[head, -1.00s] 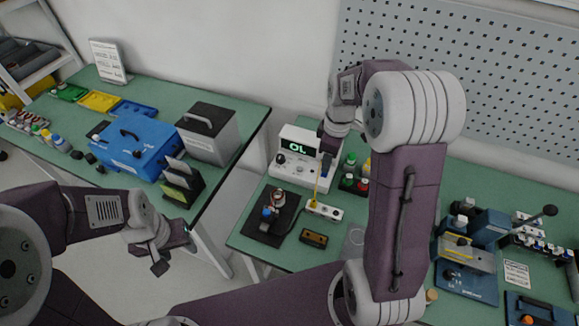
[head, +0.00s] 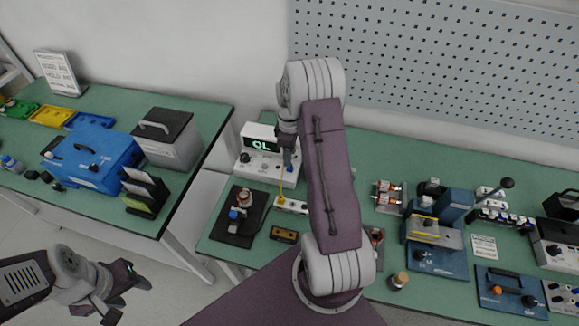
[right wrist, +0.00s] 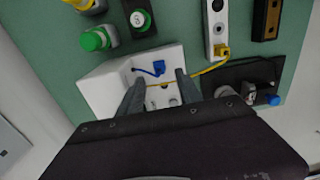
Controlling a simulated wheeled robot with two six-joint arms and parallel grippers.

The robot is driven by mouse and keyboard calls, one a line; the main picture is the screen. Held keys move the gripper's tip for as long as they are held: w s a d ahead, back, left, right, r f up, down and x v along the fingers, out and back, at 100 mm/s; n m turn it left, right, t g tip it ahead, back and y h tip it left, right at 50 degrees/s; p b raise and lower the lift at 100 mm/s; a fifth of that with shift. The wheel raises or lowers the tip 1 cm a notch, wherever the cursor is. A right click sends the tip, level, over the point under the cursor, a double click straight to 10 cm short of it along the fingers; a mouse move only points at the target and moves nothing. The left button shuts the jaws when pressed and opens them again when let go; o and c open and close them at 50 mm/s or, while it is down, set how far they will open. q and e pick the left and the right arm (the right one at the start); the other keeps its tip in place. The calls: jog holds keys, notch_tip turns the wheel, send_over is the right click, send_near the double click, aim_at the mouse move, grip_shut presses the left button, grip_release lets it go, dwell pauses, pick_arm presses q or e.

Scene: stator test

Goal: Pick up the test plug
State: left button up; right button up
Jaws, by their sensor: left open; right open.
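A yellow plug (head: 280,199) sits at the left end of a white socket strip (head: 293,205); it also shows in the right wrist view (right wrist: 222,50). I take it as the test plug. Its thin yellow cable runs to the white tester (head: 262,168), whose display reads "OL". My right gripper (head: 288,160) is open and empty above the tester's right part. In the right wrist view its fingers (right wrist: 158,90) straddle part of the yellow cable's line, apart from the plug; contact cannot be told. A blue connector (right wrist: 155,68) shows just beyond them. My left gripper (head: 126,297) is open and empty at the lower left.
A stator part (head: 243,198) stands on a black mat (head: 233,236) left of the strip. A small brown block (head: 284,235) lies in front. A blue fixture (head: 440,262) stands farther right. A gap separates the two benches.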

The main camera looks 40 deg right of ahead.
notch_tip(320, 180, down, 5)
jog(key=shift+f+p, duration=0.1)
jog(key=shift+p, duration=0.4)
jog(key=shift+d+f, duration=0.1)
grip_shut()
jog(key=shift+r, duration=0.5)
jog(key=r, duration=0.2)
jog(key=s+r+b, duration=0.1)
jog(key=r, duration=0.1)
jog(key=shift+s+d, duration=0.1)
jog(key=shift+s, duration=0.05)
jog(key=s+d+r+b, duration=0.1)
jog(key=s+r, duration=0.5)
jog(key=s, duration=0.4)
jog(key=shift+s+d, duration=0.15)
